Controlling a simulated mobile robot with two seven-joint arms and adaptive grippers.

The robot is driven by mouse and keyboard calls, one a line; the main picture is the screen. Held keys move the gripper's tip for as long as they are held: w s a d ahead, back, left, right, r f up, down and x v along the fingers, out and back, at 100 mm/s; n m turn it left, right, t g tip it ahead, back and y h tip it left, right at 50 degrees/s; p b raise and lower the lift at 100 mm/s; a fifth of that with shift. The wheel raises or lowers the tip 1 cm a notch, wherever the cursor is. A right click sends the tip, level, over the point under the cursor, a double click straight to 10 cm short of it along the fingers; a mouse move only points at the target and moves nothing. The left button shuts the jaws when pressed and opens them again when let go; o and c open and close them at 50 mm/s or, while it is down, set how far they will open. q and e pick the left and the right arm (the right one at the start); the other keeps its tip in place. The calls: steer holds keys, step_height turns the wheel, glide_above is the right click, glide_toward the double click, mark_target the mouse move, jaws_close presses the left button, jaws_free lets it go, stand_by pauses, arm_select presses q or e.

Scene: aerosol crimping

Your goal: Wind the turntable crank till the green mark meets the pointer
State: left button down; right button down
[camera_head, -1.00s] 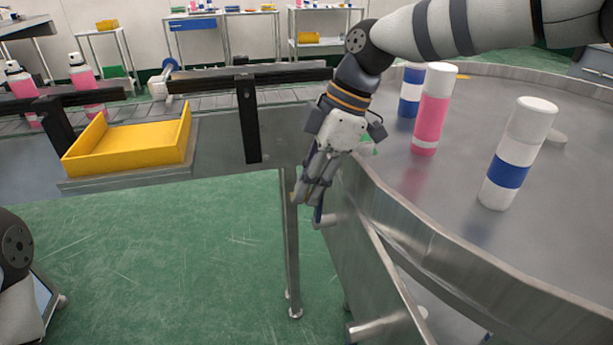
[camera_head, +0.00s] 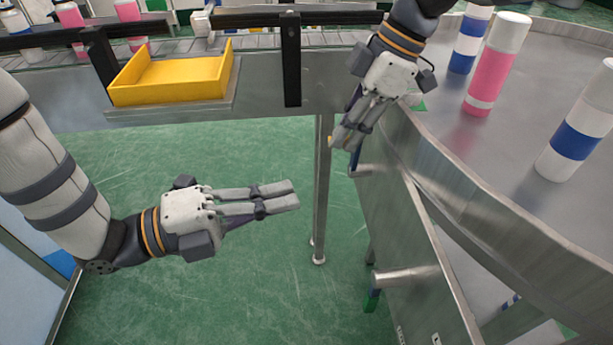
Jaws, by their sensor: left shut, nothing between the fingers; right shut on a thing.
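The turntable (camera_head: 470,150) is the large round steel table at right in the head view. A green mark (camera_head: 419,106) shows on it near its left rim, partly hidden behind my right gripper. My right gripper (camera_head: 345,138) is shut at the table's left side, pointing down, on a slim dark-blue piece that appears to be the crank handle (camera_head: 355,160). The fingers hide most of it. A short metal rod shows just below. My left gripper (camera_head: 296,195) is shut and empty, over the green floor left of the table. I cannot make out the pointer.
On the turntable stand a pink-and-white can (camera_head: 492,70) and blue-and-white cans (camera_head: 577,140). A yellow tray (camera_head: 170,80) sits on the conveyor side at upper left. A steel leg (camera_head: 320,190) stands between my grippers. A metal cylinder (camera_head: 405,277) sticks out below the turntable.

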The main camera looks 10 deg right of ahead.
steer(key=shift+w, duration=0.3)
arm_select(q)
steer(key=w+d, duration=0.6)
steer(key=d, duration=0.2)
steer(key=shift+d+f, duration=0.2)
steer(key=shift+d, duration=0.1)
steer(key=shift+w, duration=0.15)
steer(key=shift+w+a+r, duration=0.1)
steer(key=shift+w+r, duration=0.15)
steer(key=shift+w, duration=0.4)
arm_select(e)
steer(key=shift+r, duration=0.1)
